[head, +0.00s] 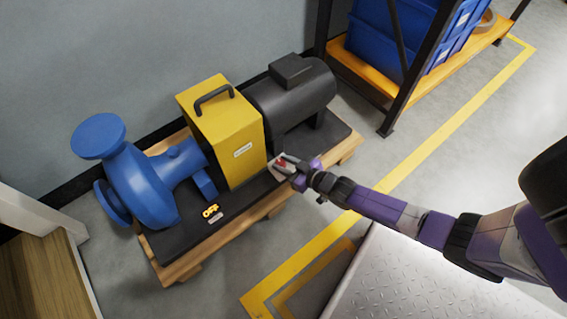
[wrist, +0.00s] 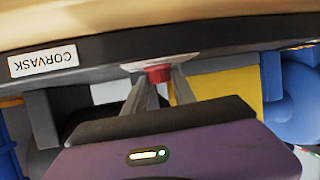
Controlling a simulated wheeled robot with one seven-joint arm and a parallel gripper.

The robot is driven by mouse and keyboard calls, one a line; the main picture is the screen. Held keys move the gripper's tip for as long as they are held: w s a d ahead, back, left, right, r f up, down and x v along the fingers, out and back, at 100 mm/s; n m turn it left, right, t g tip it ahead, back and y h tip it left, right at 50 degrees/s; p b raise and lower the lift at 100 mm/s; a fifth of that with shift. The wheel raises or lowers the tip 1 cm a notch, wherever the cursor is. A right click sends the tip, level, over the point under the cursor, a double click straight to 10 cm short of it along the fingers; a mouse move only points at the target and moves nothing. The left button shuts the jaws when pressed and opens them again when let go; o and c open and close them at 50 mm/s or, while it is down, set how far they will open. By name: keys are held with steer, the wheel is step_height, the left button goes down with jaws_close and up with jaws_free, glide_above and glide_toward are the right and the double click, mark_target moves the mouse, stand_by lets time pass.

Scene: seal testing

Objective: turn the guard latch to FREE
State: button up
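A yellow guard box (head: 225,130) with a dark top handle stands between the blue pump (head: 145,180) and the black motor (head: 290,90). A small red part (head: 283,163), apparently the guard latch, sits on a pale plate low beside the guard. My gripper (head: 285,165) is at this part. In the wrist view the red part (wrist: 158,72) lies between my two fingertips (wrist: 160,76), which appear to touch its sides. The fingers partly cover it, and I cannot read any FREE marking or tell which way the latch points.
The machine stands on a wooden pallet (head: 250,217). A rack with blue bins (head: 385,35) stands behind at right. A white tread-plate surface (head: 400,280) lies in front. Yellow lines mark the floor.

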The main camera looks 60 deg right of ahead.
jaws_close()
steer(key=shift+a+r+m+h+p, duration=0.1)
steer(key=shift+r+m+h+p, duration=0.1)
steer(key=shift+m+h+p, duration=0.75)
steer(key=m+g+h+p, duration=0.1)
steer(key=h+p, duration=0.1)
steer(key=p, duration=0.3)
steer(key=shift+w+m, duration=0.1)
steer(key=shift+m, duration=0.25)
steer(key=m+h+p, duration=0.1)
steer(key=h+p, duration=0.1)
steer(key=p, duration=0.1)
steer(key=shift+a+m+g, duration=0.25)
steer(key=shift+m+g, duration=0.15)
steer(key=shift+w+m+g+h+p, duration=0.1)
steer(key=shift+m+g+h+p, duration=0.3)
steer(key=shift+p, duration=0.1)
steer(key=m, duration=0.1)
steer(key=g+h, duration=0.1)
steer(key=m+g+h, duration=0.1)
steer(key=shift+w+a+f+m, duration=0.15)
steer(key=shift+a+f+m, duration=0.1)
steer(key=shift+m, duration=0.05)
steer(key=shift+m+g+h+b, duration=0.55)
steer(key=shift+m+g+h, duration=0.3)
steer(key=shift+m+g, duration=0.65)
steer(key=shift+g, duration=0.1)
